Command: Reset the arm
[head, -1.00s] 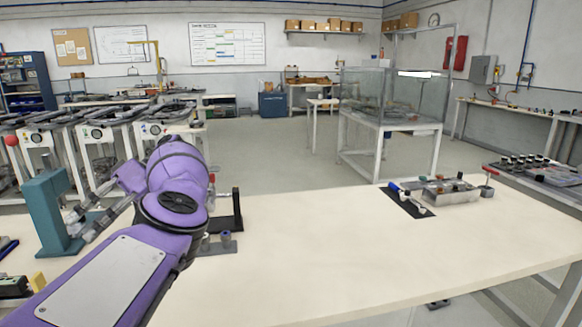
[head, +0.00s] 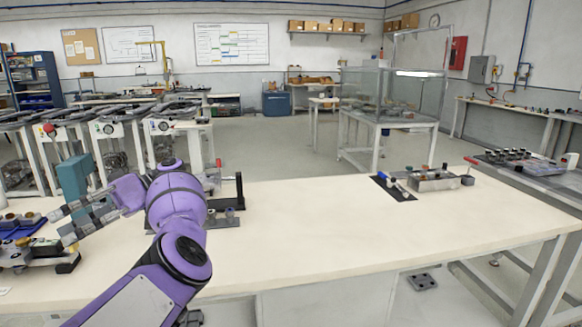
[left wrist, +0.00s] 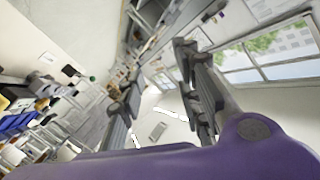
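My left arm, purple with black joints, reaches from the bottom left over the white table (head: 330,235) in the head view. My left gripper (head: 58,226) points left, with its two grey fingers apart and nothing visible between them. The left wrist view shows the same gripper (left wrist: 158,100), with its fingers well apart and an empty gap. It is tilted, with windows beyond it. The gripper is in front of a teal upright block (head: 75,178) and close to a fixture with a dark foot (head: 30,256). My right gripper is out of view.
A black stand (head: 228,198) with small metal parts is just right of my arm. A black mat (head: 393,187) and metal fixture (head: 433,181) sit at the table's right back. A blue tray (head: 22,228) holds parts at the left. The table's middle is clear.

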